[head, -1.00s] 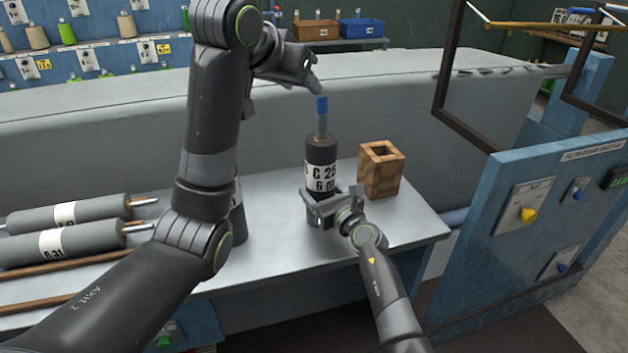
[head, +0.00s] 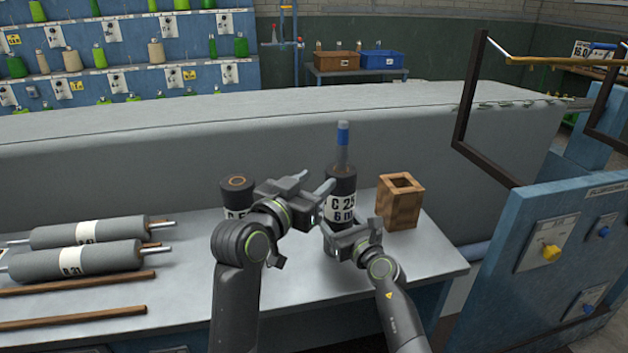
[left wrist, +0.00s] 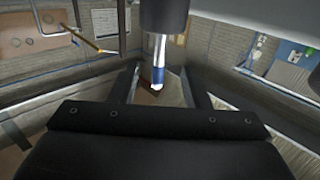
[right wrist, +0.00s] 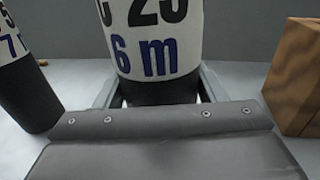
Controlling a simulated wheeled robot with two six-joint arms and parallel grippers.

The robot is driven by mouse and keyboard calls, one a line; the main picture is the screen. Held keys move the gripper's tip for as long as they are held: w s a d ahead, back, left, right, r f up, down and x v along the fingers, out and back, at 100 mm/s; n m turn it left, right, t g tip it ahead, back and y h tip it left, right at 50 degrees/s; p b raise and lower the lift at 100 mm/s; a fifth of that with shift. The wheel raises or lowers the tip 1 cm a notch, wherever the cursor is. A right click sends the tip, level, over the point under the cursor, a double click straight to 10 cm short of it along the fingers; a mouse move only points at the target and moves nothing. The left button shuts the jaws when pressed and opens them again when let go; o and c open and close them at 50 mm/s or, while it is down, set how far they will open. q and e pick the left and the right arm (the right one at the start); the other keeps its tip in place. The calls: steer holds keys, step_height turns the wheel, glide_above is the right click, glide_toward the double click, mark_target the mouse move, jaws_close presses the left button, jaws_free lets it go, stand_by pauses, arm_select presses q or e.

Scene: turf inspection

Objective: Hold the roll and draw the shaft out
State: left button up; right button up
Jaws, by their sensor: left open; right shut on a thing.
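The dark grey roll labelled C 25, 6 m (head: 342,184) stands upright on the bench. Its metal shaft (head: 342,156) sticks up from the top, with a blue band (head: 343,134) near the end. My right gripper (head: 354,232) is shut on the roll's lower part; the right wrist view shows the label (right wrist: 155,42) above its jaws. My left gripper (head: 316,187) is open and empty, just left of the roll's upper part in the head view. In the left wrist view, the shaft (left wrist: 160,50) and blue band appear in line with the gap between the open fingers.
A wooden box with a square opening (head: 400,206) stands right of the roll. Another upright roll (head: 237,187) with an open core stands to the left. Two rolls with shafts (head: 85,263) lie on the bench at far left. A blue panel (head: 530,240) borders the right.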

mark_target(339, 161)
arm_select(q)
steer(key=shift+x, duration=5.9)
jaws_close()
